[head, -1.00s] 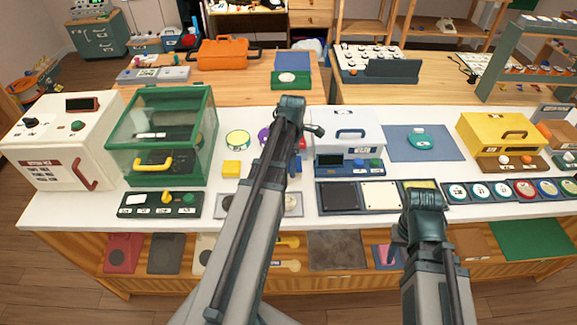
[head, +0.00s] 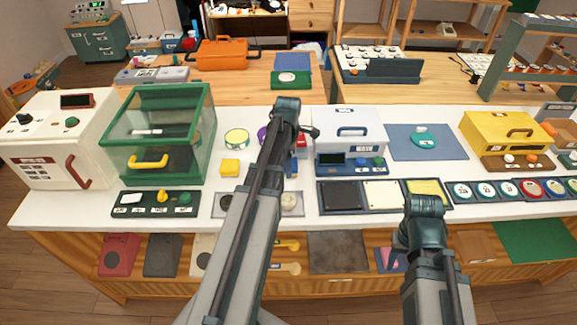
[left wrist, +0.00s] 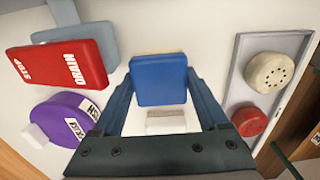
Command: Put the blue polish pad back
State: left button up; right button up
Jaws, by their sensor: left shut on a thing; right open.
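The blue polish pad (left wrist: 160,80) sits between the two fingers of my left gripper (left wrist: 163,95) in the left wrist view, and the gripper is shut on it. In the head view the pad (head: 292,168) shows as a small blue patch beside my left arm, mostly hidden by it. A yellow block (head: 230,168) lies on the counter to the left. My right gripper (head: 404,240) is open and empty at the counter's front edge, its fingers mostly hidden.
A grey tray (left wrist: 238,75) holds a cream puck (left wrist: 268,72) and a red puck (left wrist: 250,121). A red stop block (left wrist: 58,62) and a purple tin (left wrist: 62,120) are close by. A green glass case (head: 158,130) and white machine (head: 348,135) flank the area.

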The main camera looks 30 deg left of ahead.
pick_arm(q)
jog(key=shift+f, duration=0.15)
jog(key=o, duration=1.1)
notch_tip(320, 180, up, 12)
jog(key=p, duration=1.2)
jog(key=shift+r, duration=0.2)
